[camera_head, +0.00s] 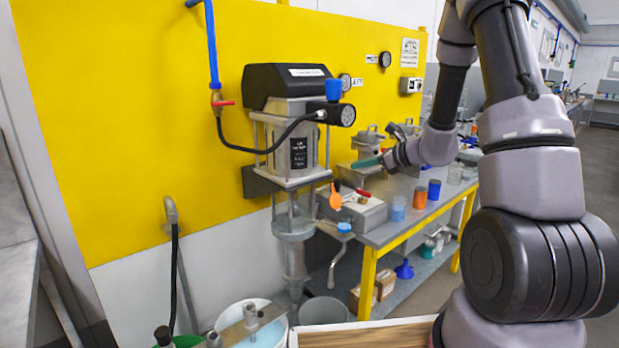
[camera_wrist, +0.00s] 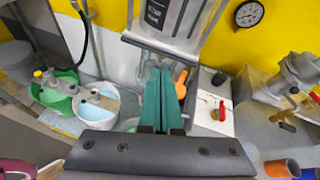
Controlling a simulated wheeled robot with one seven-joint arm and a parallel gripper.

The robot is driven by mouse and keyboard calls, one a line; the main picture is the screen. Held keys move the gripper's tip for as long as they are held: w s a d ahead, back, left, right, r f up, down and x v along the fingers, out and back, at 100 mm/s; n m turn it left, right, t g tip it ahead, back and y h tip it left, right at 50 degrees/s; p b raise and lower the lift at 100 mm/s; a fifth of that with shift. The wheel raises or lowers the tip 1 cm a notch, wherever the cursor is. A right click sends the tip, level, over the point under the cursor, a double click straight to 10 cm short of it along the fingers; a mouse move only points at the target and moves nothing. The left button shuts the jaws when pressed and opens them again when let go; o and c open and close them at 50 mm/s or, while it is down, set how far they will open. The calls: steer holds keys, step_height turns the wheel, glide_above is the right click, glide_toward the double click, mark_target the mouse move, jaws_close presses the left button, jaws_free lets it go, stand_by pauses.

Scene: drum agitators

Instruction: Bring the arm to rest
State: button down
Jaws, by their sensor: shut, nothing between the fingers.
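My gripper (camera_head: 368,162) is at the end of my raised, bent arm, in front of the yellow wall and above the workbench. Its teal fingers (camera_wrist: 161,100) lie close together in the wrist view, shut with nothing between them. They point toward the steel agitator unit (camera_head: 297,145) on the wall, which has a black motor cover. In the head view the gripper appears to the right of this unit, apart from it. The orange handle (camera_wrist: 182,84) shows just right of the fingers in the wrist view.
The workbench (camera_head: 408,234) holds a grey box with red-handled valve (camera_head: 362,193), a blue cup (camera_head: 434,189) and an orange cup (camera_head: 420,197). White and green buckets (camera_wrist: 62,95) stand on the floor at left. A wooden-topped surface (camera_head: 365,336) lies in front of my arm.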

steer(key=s+a+r+n+g, duration=0.2)
steer(key=s+a+r+n, duration=0.1)
steer(key=s+r+n, duration=0.4)
steer(key=s+a+r+n+g, duration=0.3)
steer(key=s+r+n, duration=0.2)
steer(key=s+r, duration=0.3)
steer(key=s+d+r+n+t+h, duration=0.1)
steer(key=s+d+r+n+h, duration=0.1)
steer(key=s+d+n+h, duration=0.2)
steer(key=s+d+r+n+t+h, duration=0.2)
steer(key=s+d+r+n+h, duration=0.1)
steer(key=s, duration=0.8)
steer(key=shift+s+d+n+h, duration=0.25)
steer(key=shift+d+n+h, duration=0.15)
steer(key=shift+d+n, duration=0.5)
